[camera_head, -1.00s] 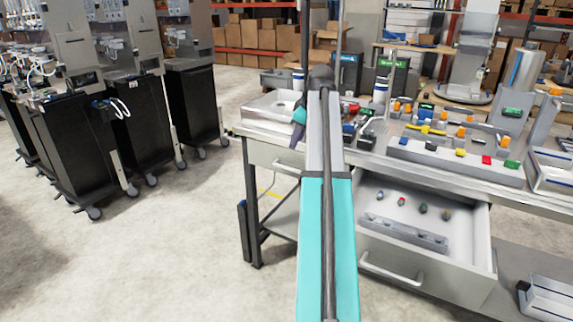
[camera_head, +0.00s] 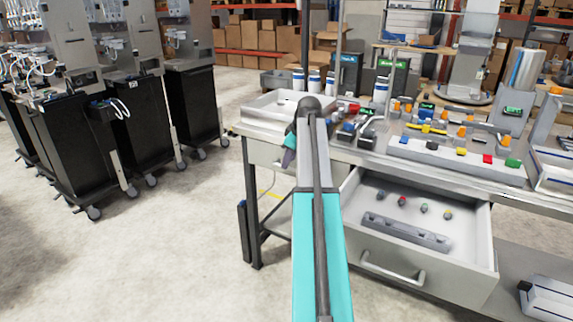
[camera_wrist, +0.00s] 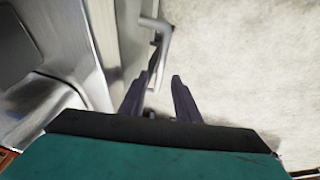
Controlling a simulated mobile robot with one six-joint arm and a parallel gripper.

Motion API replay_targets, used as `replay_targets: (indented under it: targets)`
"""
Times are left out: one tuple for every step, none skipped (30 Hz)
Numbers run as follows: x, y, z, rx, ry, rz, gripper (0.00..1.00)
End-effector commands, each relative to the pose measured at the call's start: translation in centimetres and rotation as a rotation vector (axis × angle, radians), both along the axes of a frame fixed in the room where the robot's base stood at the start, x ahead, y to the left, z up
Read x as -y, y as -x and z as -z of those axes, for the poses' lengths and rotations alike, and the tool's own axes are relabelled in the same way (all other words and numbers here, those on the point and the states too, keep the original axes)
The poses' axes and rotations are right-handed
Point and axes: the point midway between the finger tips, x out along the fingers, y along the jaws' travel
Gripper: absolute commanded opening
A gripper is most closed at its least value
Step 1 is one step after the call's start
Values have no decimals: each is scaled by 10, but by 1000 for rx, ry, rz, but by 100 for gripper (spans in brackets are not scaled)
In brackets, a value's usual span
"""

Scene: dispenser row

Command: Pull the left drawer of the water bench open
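The water bench (camera_head: 236,130) stands to the right of centre in the head view. Its left drawer (camera_head: 262,153) is a pale front under the left end of the top, flush with the bench and partly hidden by my arm. My gripper (camera_head: 289,150) is in front of that drawer, just below the bench edge; its tips are hard to see there. In the wrist view my gripper (camera_wrist: 157,88) has two dark fingers apart with nothing held. A grey bar handle (camera_wrist: 165,40) on a pale front lies ahead of the fingertips, with no clear contact.
The bench's right drawer (camera_head: 468,278) stands open, with small coloured knobs and a grey rack inside. Trays, bottles and coloured fittings crowd the bench top. Dark wheeled carts (camera_head: 130,135) stand at the left. Concrete floor between the carts and bench is clear.

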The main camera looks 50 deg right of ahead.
Motion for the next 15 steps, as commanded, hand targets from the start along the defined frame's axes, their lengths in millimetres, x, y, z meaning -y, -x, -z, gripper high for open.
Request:
replay_targets:
  targets:
    - [1,-3,6,-1,-1,0,30]
    - [1,-4,9,0,-1,0,30]
    - [1,-5,11,0,0,0,30]
    - [1,-6,13,0,0,0,30]
    - [2,-7,15,0,1,0,30]
    - [2,-8,16,0,1,0,30]
    - [2,-8,18,0,0,0,30]
    - [2,-9,18,0,0,0,30]
    - [2,-9,19,0,0,0,30]
    - [2,-9,20,0,0,0,30]
    - [2,-9,20,0,0,0,30]
    - [2,-9,20,0,0,0,30]
    - [2,-9,20,0,0,0,30]
    - [2,-9,20,0,0,0,30]
    - [2,-9,20,0,0,0,30]
